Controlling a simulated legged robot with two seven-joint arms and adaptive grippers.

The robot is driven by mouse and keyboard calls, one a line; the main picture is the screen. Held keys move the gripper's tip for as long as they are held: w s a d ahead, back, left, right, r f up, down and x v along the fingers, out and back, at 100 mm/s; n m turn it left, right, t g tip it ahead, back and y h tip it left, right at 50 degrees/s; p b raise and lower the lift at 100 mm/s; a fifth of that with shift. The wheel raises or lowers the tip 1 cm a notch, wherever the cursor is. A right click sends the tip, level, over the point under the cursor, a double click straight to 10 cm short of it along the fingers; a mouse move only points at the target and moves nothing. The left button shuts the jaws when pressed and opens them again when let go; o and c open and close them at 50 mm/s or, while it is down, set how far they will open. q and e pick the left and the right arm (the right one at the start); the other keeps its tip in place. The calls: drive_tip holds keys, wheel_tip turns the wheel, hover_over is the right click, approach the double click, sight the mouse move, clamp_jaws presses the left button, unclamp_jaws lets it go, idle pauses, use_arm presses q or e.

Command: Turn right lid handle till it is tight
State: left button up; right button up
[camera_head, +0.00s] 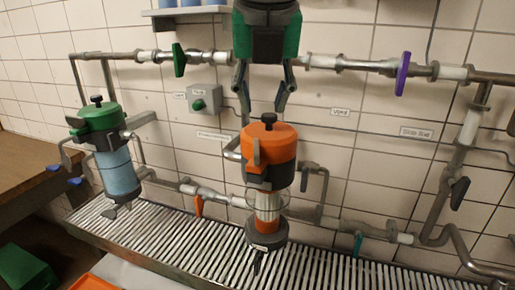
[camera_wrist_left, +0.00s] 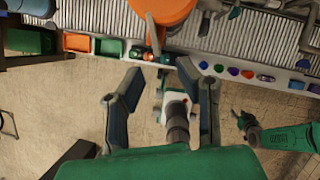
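The right canister has an orange lid (camera_head: 268,143) with a black knob on top and an orange handle on its front. It stands at the middle of the head view, over the slatted grating. The orange lid also shows at the top of the left wrist view (camera_wrist_left: 168,10). My left gripper (camera_head: 262,110) points down from above, just over the lid. Its two fingers are spread, with nothing between them in the left wrist view (camera_wrist_left: 159,68). Whether a finger touches the lid is unclear. My right gripper (camera_wrist_left: 240,121) shows at the right of the left wrist view, away from the canister.
A second canister (camera_head: 118,174) with a green lid stands at the left. Pipes with a green valve handle (camera_head: 179,59) and a purple one (camera_head: 403,74) run along the tiled wall. A grey switch box (camera_head: 203,100) is behind. The slatted grating (camera_head: 345,262) runs below.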

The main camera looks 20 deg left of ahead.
sight(255, 147)
use_arm(q)
drive_tip(key=x, duration=0.4)
drive_tip(key=a+x, duration=0.1)
drive_tip(key=x, duration=0.2)
drive_tip(key=a+x, duration=0.1)
drive_tip(key=x, duration=0.3)
drive_tip(key=shift+f, duration=0.2)
drive_tip(key=shift+w+d+f, duration=0.1)
drive_tip(key=shift+w+f, duration=0.05)
drive_tip(key=shift+f, duration=0.1)
drive_tip(key=shift+d+f, duration=0.1)
drive_tip(key=shift+d, duration=0.8)
drive_tip(key=shift+a, duration=0.1)
drive_tip(key=c, duration=0.6)
drive_tip(key=shift+a, duration=0.55)
clamp_jaws()
